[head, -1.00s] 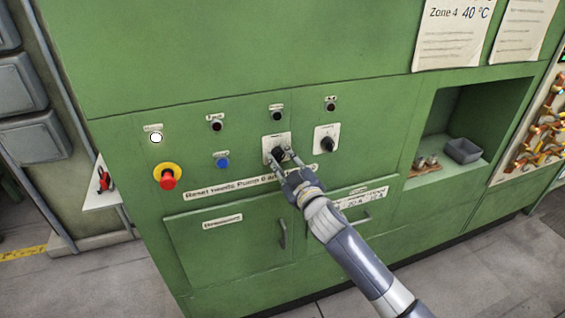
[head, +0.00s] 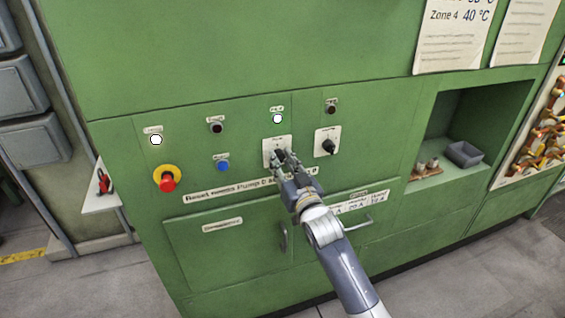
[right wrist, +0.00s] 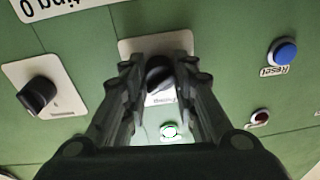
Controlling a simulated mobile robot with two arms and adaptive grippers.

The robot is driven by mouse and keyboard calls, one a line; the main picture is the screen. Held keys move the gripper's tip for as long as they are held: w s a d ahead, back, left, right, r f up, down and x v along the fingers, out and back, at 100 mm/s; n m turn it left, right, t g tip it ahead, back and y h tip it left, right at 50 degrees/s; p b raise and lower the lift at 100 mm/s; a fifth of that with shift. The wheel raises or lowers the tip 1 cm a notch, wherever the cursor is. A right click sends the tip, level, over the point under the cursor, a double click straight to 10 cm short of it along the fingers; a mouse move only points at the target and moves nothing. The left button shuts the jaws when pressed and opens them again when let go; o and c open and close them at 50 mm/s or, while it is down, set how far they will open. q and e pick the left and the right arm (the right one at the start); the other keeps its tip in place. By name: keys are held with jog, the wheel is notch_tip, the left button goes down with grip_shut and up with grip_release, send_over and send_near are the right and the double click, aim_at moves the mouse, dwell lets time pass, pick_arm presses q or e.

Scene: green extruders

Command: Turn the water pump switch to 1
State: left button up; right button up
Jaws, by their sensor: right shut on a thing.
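A black rotary switch knob on a white plate (head: 268,143) sits on the green panel. In the right wrist view the dark knob (right wrist: 158,74) is between my fingers, and its small lettering is too blurred to read. My right gripper (head: 283,156) is shut on this knob and hides much of it in the head view; it also shows in the right wrist view (right wrist: 158,85). The knob's exact position is hard to tell. The lamp (head: 278,119) directly above this switch glows white. My left gripper is not in view.
A second rotary switch (head: 328,146) is close on the right. A blue button (head: 222,165), a red emergency stop (head: 167,182) and a lit white lamp (head: 156,140) are to the left. Drawer handles (head: 284,238) stick out below. An open niche (head: 480,105) is at right.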

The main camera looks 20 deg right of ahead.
dwell(0.4)
jog(key=o, duration=1.1)
jog(key=s, duration=0.8)
jog(key=s+d+f, duration=0.1)
jog(key=s, duration=0.3)
